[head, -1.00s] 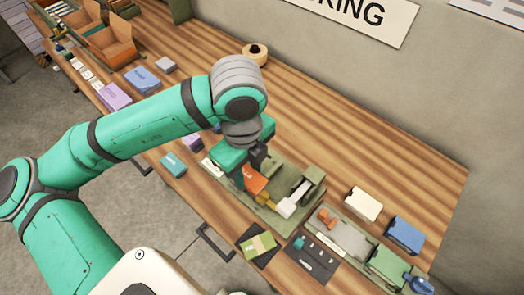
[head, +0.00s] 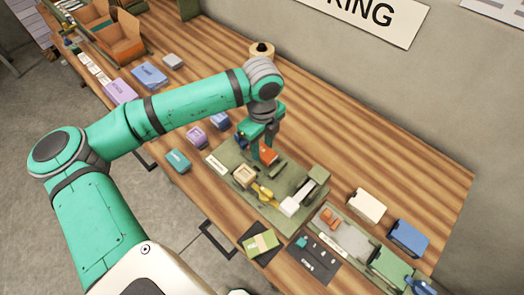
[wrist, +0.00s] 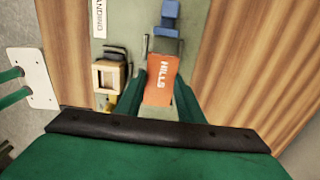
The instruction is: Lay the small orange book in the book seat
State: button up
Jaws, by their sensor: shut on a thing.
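The small orange book (head: 268,154), lettered "HILLS" in the wrist view (wrist: 160,82), is between the fingers of my gripper (head: 262,158). My gripper is shut on it. In the wrist view the two green fingers flank the book, and its far end is near a grey piece and a blue block (wrist: 168,18). The book is over the green fixture board (head: 225,160). I cannot tell which part of the board is the book seat, or whether the book touches the board.
On the board stand a pale wooden square frame (head: 245,175), a yellow piece (head: 263,193) and a white block (head: 291,206). A green-yellow book (head: 261,243) lies on a dark mat at the front edge. White and blue boxes (head: 408,238) stand to the right.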

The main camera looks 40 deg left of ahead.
aim_at(262, 150)
jog(key=shift+f, duration=1.4)
jog(key=shift+f, duration=0.2)
jog(key=o, duration=1.1)
jog(key=shift+s+d, duration=0.1)
jog(key=shift+c, duration=0.2)
notch_tip(262, 150, up, 12)
jog(key=shift+r, duration=0.25)
